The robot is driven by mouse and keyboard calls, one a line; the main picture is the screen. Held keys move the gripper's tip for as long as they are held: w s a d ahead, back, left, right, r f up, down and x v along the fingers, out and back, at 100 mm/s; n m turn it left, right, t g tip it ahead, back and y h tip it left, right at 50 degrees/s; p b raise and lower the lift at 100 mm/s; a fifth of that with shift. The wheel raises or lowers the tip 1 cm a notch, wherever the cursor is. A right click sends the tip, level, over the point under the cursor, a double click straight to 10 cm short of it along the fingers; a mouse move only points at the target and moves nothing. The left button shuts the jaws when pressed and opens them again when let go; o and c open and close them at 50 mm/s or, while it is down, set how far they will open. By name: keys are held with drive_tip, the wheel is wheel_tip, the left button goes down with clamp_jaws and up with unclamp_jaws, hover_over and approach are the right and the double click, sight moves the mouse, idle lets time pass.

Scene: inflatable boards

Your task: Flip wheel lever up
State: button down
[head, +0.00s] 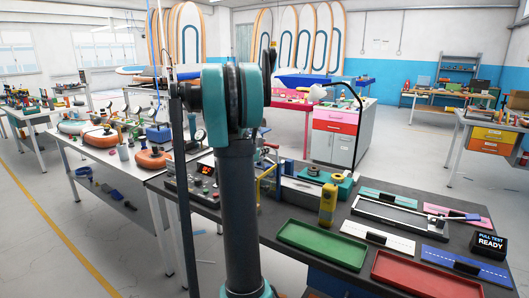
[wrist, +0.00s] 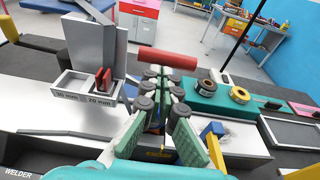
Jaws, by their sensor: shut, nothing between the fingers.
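My gripper (wrist: 162,85) fills the middle of the wrist view, its green-padded fingers converging at the tips; it is shut and empty. A red cylindrical handle (wrist: 165,57) lies just beyond the fingertips, and I cannot tell whether they touch it. The welder (wrist: 85,115) spreads around the gripper, with a 30 mm slot and a 20 mm slot; a red tab (wrist: 103,80) stands by the 20 mm slot. A blue-capped yellow part (wrist: 212,133) is right of the fingers. I cannot tell for certain which part is the wheel lever. In the head view my arm hides the gripper.
Tape rolls (wrist: 239,94) sit on a teal base (wrist: 212,105) at the right. A yellow bottle-like item (head: 327,205) stands behind the green tray.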

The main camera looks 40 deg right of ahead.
drive_tip(key=w+d+r+g+y, duration=0.1)
drive_tip(key=w+d+r+y, duration=0.2)
drive_tip(key=d, duration=0.6)
drive_tip(key=w+d+r+g+y, duration=0.1)
drive_tip(key=w+d+r, duration=0.3)
drive_tip(key=d, duration=0.5)
drive_tip(key=shift+w+d+r+y, duration=0.2)
drive_tip(key=shift+w+r+y, duration=0.1)
drive_tip(key=shift+r+y, duration=0.5)
drive_tip(key=shift+d+f, duration=0.1)
drive_tip(key=shift+f, duration=0.1)
